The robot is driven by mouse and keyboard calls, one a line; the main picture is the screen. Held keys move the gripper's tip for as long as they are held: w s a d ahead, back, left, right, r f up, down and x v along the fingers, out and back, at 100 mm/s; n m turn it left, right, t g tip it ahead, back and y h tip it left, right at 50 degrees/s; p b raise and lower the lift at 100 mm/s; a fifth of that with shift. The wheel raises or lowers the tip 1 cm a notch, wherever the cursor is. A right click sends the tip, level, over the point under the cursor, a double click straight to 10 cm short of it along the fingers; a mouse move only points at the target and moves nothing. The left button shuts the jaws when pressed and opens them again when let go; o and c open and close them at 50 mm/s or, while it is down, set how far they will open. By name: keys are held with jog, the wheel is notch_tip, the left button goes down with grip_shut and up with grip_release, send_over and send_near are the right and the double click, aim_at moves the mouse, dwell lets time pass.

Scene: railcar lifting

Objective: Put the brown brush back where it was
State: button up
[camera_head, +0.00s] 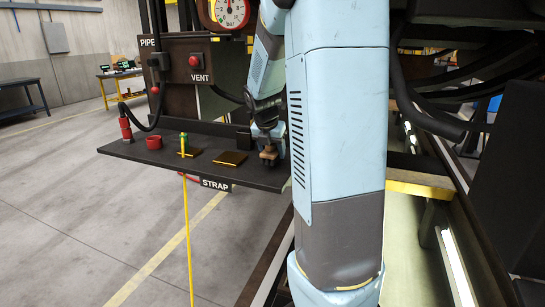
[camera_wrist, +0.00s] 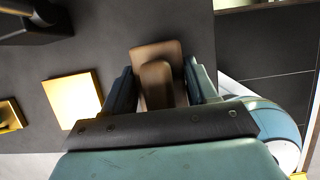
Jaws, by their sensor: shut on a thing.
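The brown brush (camera_wrist: 158,60) sits between the two fingers of my gripper (camera_wrist: 162,88) in the wrist view, with its brown block and raised handle visible. My gripper is shut on it. In the head view the brush (camera_head: 269,153) is at the right end of the dark shelf (camera_head: 130,152), beneath my gripper (camera_head: 268,142). It is upright and looks to be at the shelf surface; I cannot tell whether it touches. Part of the brush is hidden by my fingers and arm.
A yellow-edged square pad (camera_head: 230,158) lies left of the brush; it also shows in the wrist view (camera_wrist: 73,98). Further left are a green-topped item with a yellow strap (camera_head: 187,220), a red ring (camera_head: 153,142) and a red-ended hose (camera_head: 125,128). The VENT box (camera_head: 195,62) stands behind.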

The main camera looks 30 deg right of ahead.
notch_tip(320, 180, down, 2)
jog(key=shift+f, duration=0.15)
jog(key=shift+s, duration=0.1)
jog(key=o, duration=1.1)
jog(key=v, duration=1.2)
